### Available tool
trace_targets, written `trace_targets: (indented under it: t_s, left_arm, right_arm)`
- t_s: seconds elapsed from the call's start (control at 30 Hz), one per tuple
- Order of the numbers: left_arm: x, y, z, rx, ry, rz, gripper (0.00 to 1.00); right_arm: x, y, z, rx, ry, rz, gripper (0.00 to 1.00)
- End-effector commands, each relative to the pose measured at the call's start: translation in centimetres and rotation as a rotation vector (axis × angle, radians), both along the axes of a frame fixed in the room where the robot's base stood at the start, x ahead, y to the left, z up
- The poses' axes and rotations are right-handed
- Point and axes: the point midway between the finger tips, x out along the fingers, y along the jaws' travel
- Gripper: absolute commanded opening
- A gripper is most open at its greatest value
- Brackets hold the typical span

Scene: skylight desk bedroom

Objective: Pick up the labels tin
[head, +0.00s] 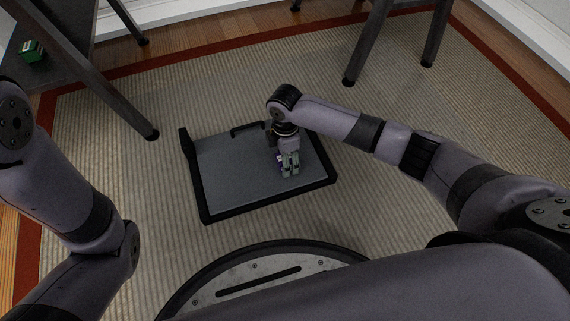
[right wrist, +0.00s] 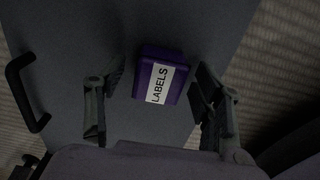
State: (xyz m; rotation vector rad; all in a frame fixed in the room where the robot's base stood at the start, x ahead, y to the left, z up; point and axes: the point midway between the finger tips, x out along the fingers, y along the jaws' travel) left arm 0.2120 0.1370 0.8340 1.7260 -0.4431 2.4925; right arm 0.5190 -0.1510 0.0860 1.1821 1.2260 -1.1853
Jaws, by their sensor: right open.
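The labels tin (right wrist: 153,92) is a small purple box with a white label reading LABELS. It rests on the grey tray (head: 235,180), which lies on the rug. In the right wrist view the tin is between the two spread fingers of my right gripper (right wrist: 158,82), with a gap on either side. In the head view my right gripper (head: 289,166) points down over the right part of the tray and hides most of the tin; only a bit of purple shows beside its fingers. My left arm shows at the left, but its gripper is out of view.
The tray has a raised black rim and black handles, one handle (right wrist: 22,92) at left in the wrist view. Dark furniture legs (head: 360,55) stand on the rug beyond the tray. A green object (head: 32,50) is at far left. The tray's left part is bare.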

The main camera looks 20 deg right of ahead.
Motion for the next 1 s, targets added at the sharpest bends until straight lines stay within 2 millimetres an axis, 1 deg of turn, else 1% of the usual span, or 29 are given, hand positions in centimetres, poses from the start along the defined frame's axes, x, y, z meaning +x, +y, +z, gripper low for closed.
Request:
trace_targets:
  t_s: [0.2,0.9,1.0]
  left_arm:
    - [-0.01,-0.01,0.05,0.000,0.000,0.000,0.58]
    - [0.02,0.01,0.04,0.000,0.001,0.000,0.58]
    - [0.04,0.02,0.04,0.000,0.001,0.000,0.58]
  right_arm:
    - [0.04,0.02,0.08,0.000,-0.001,0.000,0.62]
    - [0.03,0.04,0.06,0.000,-0.001,0.000,0.15]
    - [0.04,0.04,0.07,0.001,-0.001,0.000,0.10]
